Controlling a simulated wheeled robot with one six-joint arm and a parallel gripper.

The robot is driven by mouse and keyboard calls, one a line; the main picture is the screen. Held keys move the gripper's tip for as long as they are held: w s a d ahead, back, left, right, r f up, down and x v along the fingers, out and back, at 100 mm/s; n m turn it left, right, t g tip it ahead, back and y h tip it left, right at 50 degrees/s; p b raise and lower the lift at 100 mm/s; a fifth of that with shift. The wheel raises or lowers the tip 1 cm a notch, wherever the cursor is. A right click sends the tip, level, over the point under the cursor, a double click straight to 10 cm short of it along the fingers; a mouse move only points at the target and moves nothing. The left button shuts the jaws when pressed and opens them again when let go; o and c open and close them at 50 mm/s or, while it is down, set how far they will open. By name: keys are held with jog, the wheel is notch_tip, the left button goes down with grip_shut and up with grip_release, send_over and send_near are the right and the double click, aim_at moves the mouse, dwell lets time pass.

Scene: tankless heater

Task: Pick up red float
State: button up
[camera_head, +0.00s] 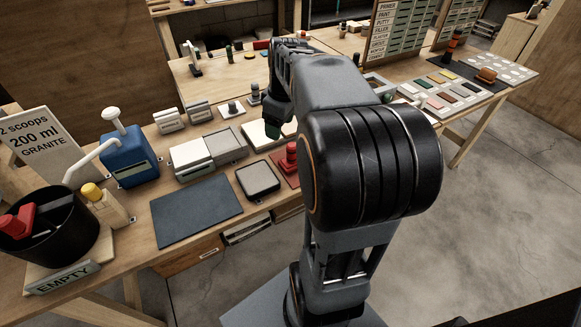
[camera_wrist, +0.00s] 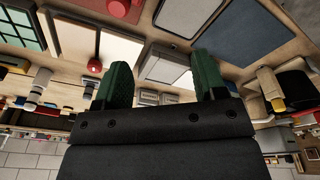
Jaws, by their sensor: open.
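A red plate with an upright red handle (camera_head: 290,157), which looks like the float, sits on the bench to the right of the grey tray, partly hidden by my arm. In the wrist view the red plate (camera_wrist: 120,9) shows at the top edge, cut off by the frame. My gripper's green fingertips (camera_head: 273,131) show in the head view to the left of the red handle; the rest of the gripper is mostly hidden by my arm. In the wrist view my gripper (camera_wrist: 162,80) is open with nothing between its fingers.
A grey tray (camera_head: 257,178) and a dark mat (camera_head: 196,210) lie near the bench's front edge. White-topped blocks (camera_head: 192,157) stand behind. At left are a blue container (camera_head: 130,158) and a black bucket (camera_head: 45,240) holding another red item. A small red knob (camera_wrist: 94,66) shows in the wrist view.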

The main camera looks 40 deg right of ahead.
jog(key=n+b, duration=0.1)
jog(key=n, duration=0.1)
send_near(292, 145)
jog(key=shift+w+d+g, duration=0.25)
jog(key=shift+w+g, duration=0.05)
jog(key=shift+w, duration=0.05)
jog(key=f, duration=0.4)
jog(key=f+b, duration=0.1)
jog(key=f, duration=0.1)
jog(key=shift+w+a+f, duration=0.1)
jog(key=shift+w+f, duration=0.15)
jog(key=shift+w, duration=0.15)
jog(key=shift+y, duration=0.3)
jog(key=shift+w+a+f+b, duration=0.1)
jog(key=shift+a+f+b, duration=0.05)
jog(key=shift+f, duration=0.9)
jog(key=shift+w+a+f+b, duration=0.1)
jog(key=shift+a+f, duration=0.05)
jog(key=shift+f, duration=0.9)
jog(key=shift+w+a+f+b, duration=0.1)
jog(key=shift+a+f+b, duration=0.05)
jog(key=shift+f, duration=0.95)
jog(key=c, duration=1.1)
